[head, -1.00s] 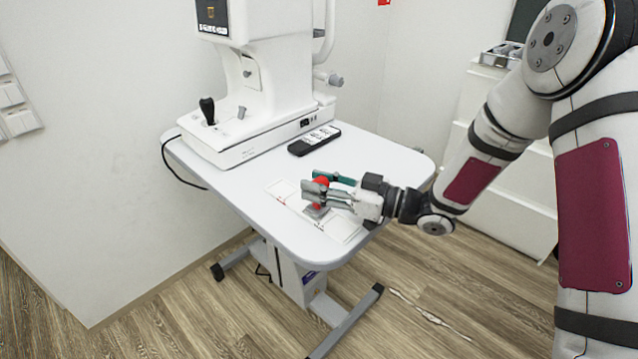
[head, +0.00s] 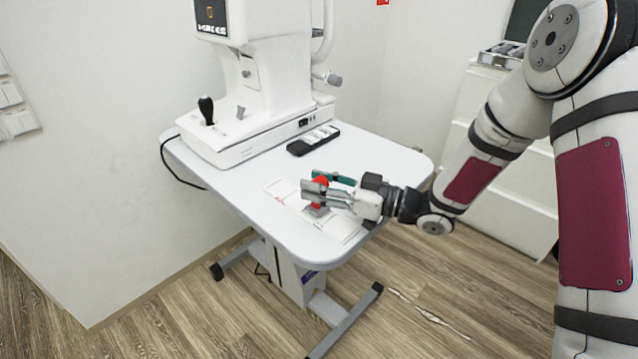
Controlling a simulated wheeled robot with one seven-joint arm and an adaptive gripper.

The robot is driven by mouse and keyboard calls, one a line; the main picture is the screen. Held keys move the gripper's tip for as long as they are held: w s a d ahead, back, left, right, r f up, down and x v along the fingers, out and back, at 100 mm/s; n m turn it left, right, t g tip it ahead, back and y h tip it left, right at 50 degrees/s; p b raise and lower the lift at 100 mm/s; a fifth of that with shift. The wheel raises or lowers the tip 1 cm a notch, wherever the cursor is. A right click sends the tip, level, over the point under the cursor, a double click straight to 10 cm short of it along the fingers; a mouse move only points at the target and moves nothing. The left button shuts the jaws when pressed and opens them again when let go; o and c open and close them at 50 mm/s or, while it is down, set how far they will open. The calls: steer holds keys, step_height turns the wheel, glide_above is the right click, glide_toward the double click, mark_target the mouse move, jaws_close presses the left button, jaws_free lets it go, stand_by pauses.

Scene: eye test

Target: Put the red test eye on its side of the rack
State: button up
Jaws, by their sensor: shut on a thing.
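The red test eye (head: 320,181) is between the fingers of my gripper (head: 314,192), over the middle of a flat white rack (head: 341,229) on the table. The fingers are shut on it and hide much of it. A grey and reddish piece (head: 316,210) shows just below the fingers; I cannot tell whether it touches the rack. The rack has pale panels at its left and right ends, with small red marks near the left panel. My gripper reaches in from the right.
A white eye instrument (head: 255,110) with a black joystick stands at the back of the white table (head: 235,185). A black tray (head: 313,140) with white pieces lies beside it. A green-handled object (head: 333,178) lies behind my gripper. The table's left front is clear.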

steer(key=shift+f, duration=0.2)
steer(key=o, duration=1.3)
steer(key=shift+o, duration=0.2)
